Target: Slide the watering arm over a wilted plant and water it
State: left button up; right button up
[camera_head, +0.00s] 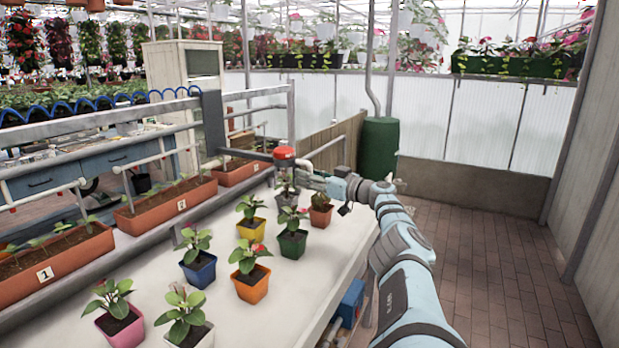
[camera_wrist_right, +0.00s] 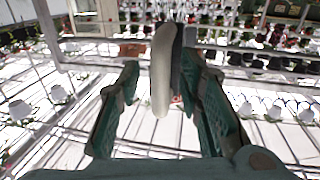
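The watering arm has a red cap (camera_head: 285,153) and a white handle (camera_head: 304,165) and hangs over the far end of the white table. My right gripper (camera_head: 318,178) is at this handle. In the right wrist view, the fingers of my right gripper (camera_wrist_right: 160,100) are spread, with the white handle (camera_wrist_right: 162,75) between them and a gap on each side. Small potted plants stand below, among them an orange pot (camera_head: 252,287), a blue pot (camera_head: 199,271) and a green pot (camera_head: 292,245). I cannot clearly tell which plant is wilted. My left gripper is out of view.
Long planters numbered 1 (camera_head: 60,265) and 2 (camera_head: 168,206) stand left, beside a metal rail. A pink pot (camera_head: 120,327) is near the table's front. A green barrel (camera_head: 377,145) stands behind. The brick floor (camera_head: 485,270) at right is clear.

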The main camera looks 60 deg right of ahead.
notch_tip(320, 180, up, 10)
dwell(0.6)
